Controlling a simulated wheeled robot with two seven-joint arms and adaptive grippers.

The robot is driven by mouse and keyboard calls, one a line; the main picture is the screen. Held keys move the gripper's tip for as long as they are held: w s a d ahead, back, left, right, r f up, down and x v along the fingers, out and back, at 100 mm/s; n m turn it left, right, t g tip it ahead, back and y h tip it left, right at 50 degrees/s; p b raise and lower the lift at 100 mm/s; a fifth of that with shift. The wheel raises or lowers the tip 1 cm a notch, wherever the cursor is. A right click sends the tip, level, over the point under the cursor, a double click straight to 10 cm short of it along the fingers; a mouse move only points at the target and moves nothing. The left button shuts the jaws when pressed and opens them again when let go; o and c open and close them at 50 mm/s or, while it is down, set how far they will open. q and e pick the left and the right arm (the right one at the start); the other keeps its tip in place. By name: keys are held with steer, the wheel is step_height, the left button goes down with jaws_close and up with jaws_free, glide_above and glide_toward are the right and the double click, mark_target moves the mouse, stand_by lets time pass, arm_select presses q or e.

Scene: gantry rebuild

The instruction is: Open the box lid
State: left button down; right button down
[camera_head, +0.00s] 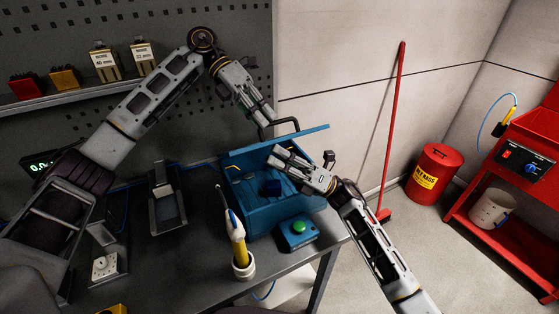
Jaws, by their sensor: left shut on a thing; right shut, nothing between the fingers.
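The blue box (272,213) stands on the bench, and its inside shows from above. Its blue lid (312,134) is raised at the back edge and shows as a thin slanted strip. A dark handle (292,121) sticks up from the lid. My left gripper (266,121) is shut on the lid handle. My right gripper (276,157) is shut and empty, over the right part of the box opening and below the lid. It hides part of the box's inside and right side. A dark blue block (271,187) lies inside the box.
A yellow-handled tool stands in a white cup (243,267) before the box. A blue unit with a green button (298,227) sits at the bench's right edge. A red broom (393,120) and red bin (435,173) stand to the right.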

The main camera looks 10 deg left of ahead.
arm_select(q)
steer(key=shift+s+d+f, duration=0.2)
steer(key=shift+f, duration=0.1)
steer(key=c, duration=1.8)
jaws_free()
steer(key=shift+o, duration=1.4)
steer(key=shift+a, duration=0.1)
steer(key=shift+r, duration=0.1)
steer(key=shift+w+a+r, duration=0.1)
steer(key=v, duration=1.1)
steer(key=shift+a+r, duration=0.15)
steer(key=shift+r, duration=0.1)
steer(key=shift+w+r, duration=0.1)
steer(key=shift+w, duration=0.05)
